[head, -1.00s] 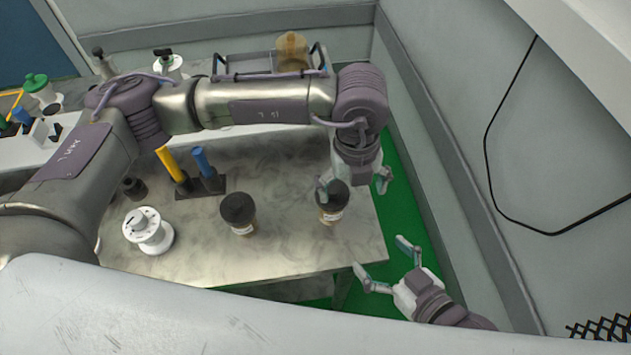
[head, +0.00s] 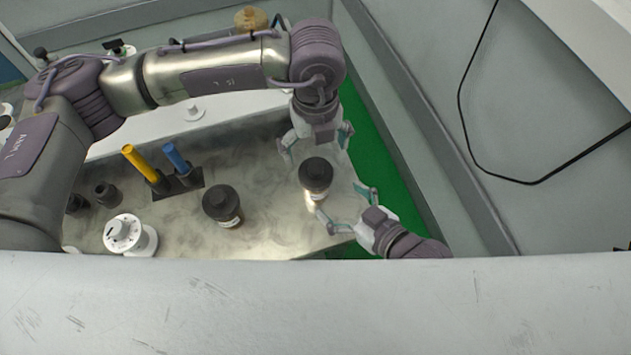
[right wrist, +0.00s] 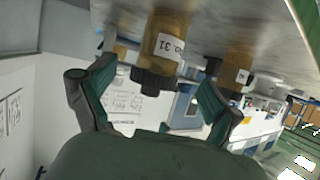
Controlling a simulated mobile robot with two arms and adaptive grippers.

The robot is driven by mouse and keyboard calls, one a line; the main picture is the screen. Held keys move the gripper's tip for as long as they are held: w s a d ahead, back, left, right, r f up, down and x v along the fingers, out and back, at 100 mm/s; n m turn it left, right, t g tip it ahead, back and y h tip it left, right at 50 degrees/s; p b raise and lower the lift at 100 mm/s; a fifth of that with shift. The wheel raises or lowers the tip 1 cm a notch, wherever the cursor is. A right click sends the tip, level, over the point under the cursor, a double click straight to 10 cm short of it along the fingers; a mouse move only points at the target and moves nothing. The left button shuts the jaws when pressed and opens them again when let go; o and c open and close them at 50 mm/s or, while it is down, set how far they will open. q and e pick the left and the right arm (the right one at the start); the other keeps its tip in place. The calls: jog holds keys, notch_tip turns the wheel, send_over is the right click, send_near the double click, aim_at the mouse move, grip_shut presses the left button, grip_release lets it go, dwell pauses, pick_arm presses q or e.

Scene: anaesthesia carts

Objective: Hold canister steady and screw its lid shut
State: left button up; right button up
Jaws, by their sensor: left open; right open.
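An amber canister (right wrist: 165,38) with a white label and a black ribbed lid (right wrist: 155,80) appears upside down in the right wrist view, between the finger directions. In the head view its lid (head: 316,174) is on top, near the table's right end. A second dark-lidded canister (head: 222,205) stands to its left; it also shows in the right wrist view (right wrist: 239,62). My left gripper (head: 318,143) is open just behind the right-hand canister, pointing down. My right gripper (head: 343,203) is open at its front right, fingers towards it. I cannot tell whether the lid is tight.
A white dial device (head: 128,235) stands at the table's front left. A yellow cylinder (head: 140,163) and a blue cylinder (head: 176,158) stand in a dark rack behind. A wall (head: 430,130) runs along the right, beyond the green floor (head: 375,150).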

aim_at(316, 182)
jog(key=x, duration=0.8)
jog(key=shift+w+a+f, duration=0.15)
jog(key=shift+w+a, duration=0.1)
